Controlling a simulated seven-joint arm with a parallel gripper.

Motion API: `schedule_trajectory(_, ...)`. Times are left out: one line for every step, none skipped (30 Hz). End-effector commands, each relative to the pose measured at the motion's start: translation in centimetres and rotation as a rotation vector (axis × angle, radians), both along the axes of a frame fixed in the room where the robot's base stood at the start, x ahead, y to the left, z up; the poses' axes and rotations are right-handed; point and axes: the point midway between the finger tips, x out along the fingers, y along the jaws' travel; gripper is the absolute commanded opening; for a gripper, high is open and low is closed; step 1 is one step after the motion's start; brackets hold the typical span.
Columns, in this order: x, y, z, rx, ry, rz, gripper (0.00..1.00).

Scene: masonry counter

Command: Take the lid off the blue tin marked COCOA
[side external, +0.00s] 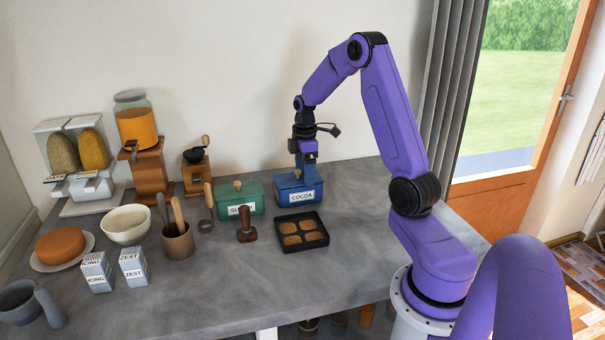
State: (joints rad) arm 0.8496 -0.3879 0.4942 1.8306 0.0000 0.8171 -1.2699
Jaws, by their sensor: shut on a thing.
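The blue tin marked COCOA (300,197) stands upright toward the back of the grey counter. Its lid (288,182) shows as a blue top that appears to sit on the tin. My gripper (308,170) points down directly over the tin, with its fingers at the lid. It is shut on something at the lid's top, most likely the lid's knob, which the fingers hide. I cannot tell whether there is any gap between lid and tin.
A green lidded tin (240,200) stands close on the left. A black tray with four-part filling (301,232) and a dark wooden tamper (246,226) lie in front. A coffee grinder (196,170) stands behind left. The counter right of the blue tin (365,195) is clear.

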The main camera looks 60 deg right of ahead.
Motion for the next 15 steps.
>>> schedule_trajectory(0.1, 0.0, 0.3, -0.001, -0.002, 0.0, 0.57)
schedule_trajectory(0.1, 0.0, 0.5, -0.001, -0.002, 0.0, 0.57)
schedule_trajectory(0.1, 0.0, 0.8, -0.001, -0.003, 0.0, 0.57)
schedule_trajectory(0.1, 0.0, 1.0, -0.002, -0.004, 0.0, 0.57)
schedule_trajectory(0.1, 0.0, 1.3, -0.002, -0.004, 0.0, 0.57)
schedule_trajectory(0.1, 0.0, 1.9, -0.002, -0.004, 0.0, 0.57)
schedule_trajectory(0.1, 0.0, 2.3, -0.002, -0.005, 0.0, 0.57)
schedule_trajectory(0.1, 0.0, 2.8, -0.002, -0.005, 0.0, 0.57)
schedule_trajectory(-0.1, 0.1, 3.4, -0.003, -0.004, 0.0, 0.57)
schedule_trajectory(-0.5, 0.3, 3.8, -0.002, -0.004, 0.001, 0.57)
schedule_trajectory(-0.8, 0.5, 4.2, -0.002, -0.004, 0.001, 0.57)
schedule_trajectory(-1.3, 0.8, 4.9, -0.003, -0.004, 0.001, 0.57)
schedule_trajectory(-1.6, 1.1, 5.4, -0.003, -0.006, 0.001, 0.57)
schedule_trajectory(-2.0, 1.3, 6.0, -0.003, -0.006, 0.001, 0.57)
schedule_trajectory(-2.6, 1.6, 6.7, -0.003, -0.006, 0.0, 0.57)
